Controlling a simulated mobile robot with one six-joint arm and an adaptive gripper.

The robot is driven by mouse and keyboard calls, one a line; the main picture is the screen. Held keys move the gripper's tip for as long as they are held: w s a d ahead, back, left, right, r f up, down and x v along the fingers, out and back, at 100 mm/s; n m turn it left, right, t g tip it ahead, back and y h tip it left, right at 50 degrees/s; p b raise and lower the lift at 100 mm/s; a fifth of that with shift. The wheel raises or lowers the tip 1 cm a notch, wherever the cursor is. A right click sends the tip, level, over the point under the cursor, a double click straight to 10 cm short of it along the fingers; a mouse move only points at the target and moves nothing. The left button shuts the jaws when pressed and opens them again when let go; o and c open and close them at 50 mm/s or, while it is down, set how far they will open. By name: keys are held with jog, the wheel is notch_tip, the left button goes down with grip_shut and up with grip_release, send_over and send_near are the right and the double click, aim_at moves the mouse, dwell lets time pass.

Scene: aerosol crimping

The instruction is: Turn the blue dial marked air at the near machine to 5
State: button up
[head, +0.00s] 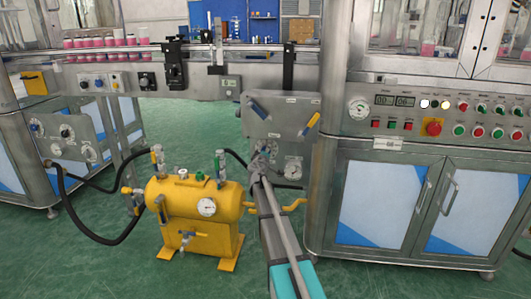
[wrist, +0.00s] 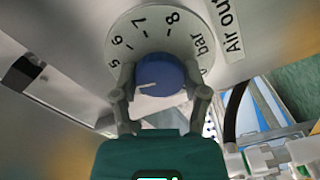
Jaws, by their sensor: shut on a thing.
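The blue dial (wrist: 161,72) sits in the middle of a round white scale plate (wrist: 185,42) in the wrist view. The numbers 5, 6, 7, 8 and the word bar show on the plate. The dial's white line points left and slightly down, to the low side of the 5. My gripper (wrist: 161,88) is shut on the dial, one finger at each side. The left finger hides the scale below the 5. In the head view my gripper (head: 263,158) is at the lower left of the grey panel (head: 280,128), and the dial is hidden there.
A label starting "Air ou" (wrist: 231,30) is beside the scale. A gauge (head: 293,168) is just right of my gripper. A blue handle (head: 257,108) and a yellow handle (head: 313,121) stick out above. A yellow tank (head: 180,203) stands left of my arm, a steel cabinet (head: 384,158) right.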

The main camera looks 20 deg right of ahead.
jog(key=shift+w+d+m, duration=0.1)
jog(key=shift+w+m, duration=0.05)
jog(key=shift+m, duration=1.55)
jog(key=o, duration=1.2)
jog(key=shift+c, duration=0.2)
jog(key=shift+s, duration=0.2)
jog(key=v, duration=1.1)
jog(key=shift+s+a, duration=0.25)
jog(key=shift+a, duration=0.1)
